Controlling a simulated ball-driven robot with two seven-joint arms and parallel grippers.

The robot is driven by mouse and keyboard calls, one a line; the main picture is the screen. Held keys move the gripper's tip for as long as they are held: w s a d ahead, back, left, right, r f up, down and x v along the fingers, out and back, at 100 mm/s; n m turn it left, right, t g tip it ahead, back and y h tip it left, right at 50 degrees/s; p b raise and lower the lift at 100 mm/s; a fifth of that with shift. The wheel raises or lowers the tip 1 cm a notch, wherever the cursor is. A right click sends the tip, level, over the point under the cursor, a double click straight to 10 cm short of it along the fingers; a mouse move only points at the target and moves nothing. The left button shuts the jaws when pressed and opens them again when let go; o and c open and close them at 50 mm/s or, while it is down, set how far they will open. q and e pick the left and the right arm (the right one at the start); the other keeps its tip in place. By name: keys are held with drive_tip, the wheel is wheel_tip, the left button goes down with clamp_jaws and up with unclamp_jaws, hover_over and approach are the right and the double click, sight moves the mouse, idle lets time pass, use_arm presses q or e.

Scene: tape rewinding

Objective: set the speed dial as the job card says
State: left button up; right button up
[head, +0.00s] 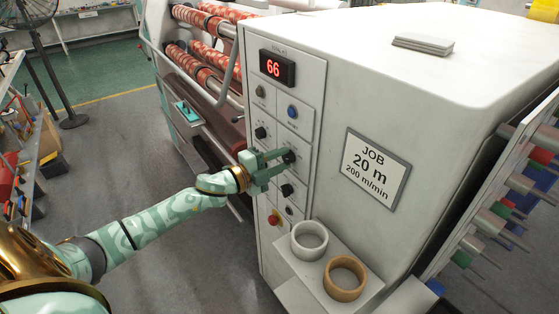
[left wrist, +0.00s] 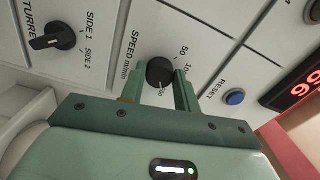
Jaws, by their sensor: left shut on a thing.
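The job card (head: 376,168) on the white cabinet's side reads JOB, 20 m, 200 m/min. The black round speed dial (left wrist: 159,72) shows in the left wrist view with the label SPEED m/min and marks 50 and 100; a lower mark is partly hidden. I cannot read where its pointer stands. In the head view the dial (head: 290,156) is at the tips of my left gripper (head: 277,164). In the left wrist view the green fingers of this gripper (left wrist: 159,84) are shut on the dial, one on each side. My right gripper is not in view.
A red display (head: 277,67) reads 66. The blue RESET button (left wrist: 235,97) and the black TURRET knob (left wrist: 53,38) flank the dial. A red stop button (head: 273,219) is lower down. Two tape rolls, white (head: 309,241) and tan (head: 345,278), sit on a ledge below.

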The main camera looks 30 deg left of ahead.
use_arm(q)
drive_tip(key=shift+f, duration=0.15)
drive_tip(key=o, duration=1)
drive_tip(key=shift+c, duration=0.2)
drive_tip(key=v, duration=1.6)
drive_tip(key=shift+s, duration=0.25)
